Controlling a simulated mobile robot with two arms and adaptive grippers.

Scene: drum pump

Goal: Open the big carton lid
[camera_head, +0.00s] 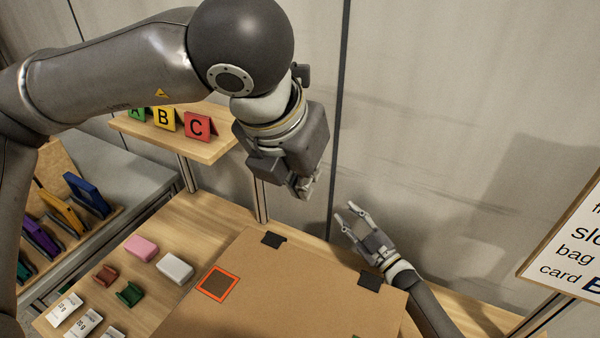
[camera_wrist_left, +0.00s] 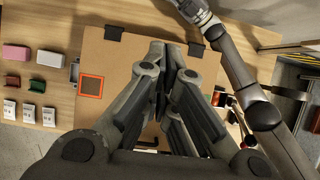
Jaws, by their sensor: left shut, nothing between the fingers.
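The big carton's brown lid (camera_head: 285,285) fills the lower middle of the head view and looks flat. The lid also shows in the left wrist view (camera_wrist_left: 122,62), partly hidden by my fingers. My left gripper (camera_head: 305,192) is above the lid's far side, shut and empty; its closed fingers show in the wrist view (camera_wrist_left: 167,62). My right gripper (camera_head: 343,213) is open and empty, beyond the lid's far right edge near a tab.
On the wooden table left of the carton lie pink (camera_head: 142,248) and white (camera_head: 175,268) blocks, red and green pieces, and white packets (camera_head: 65,308). A shelf (camera_head: 215,150) with A, B, C cards stands behind. A sign (camera_head: 570,250) is at right.

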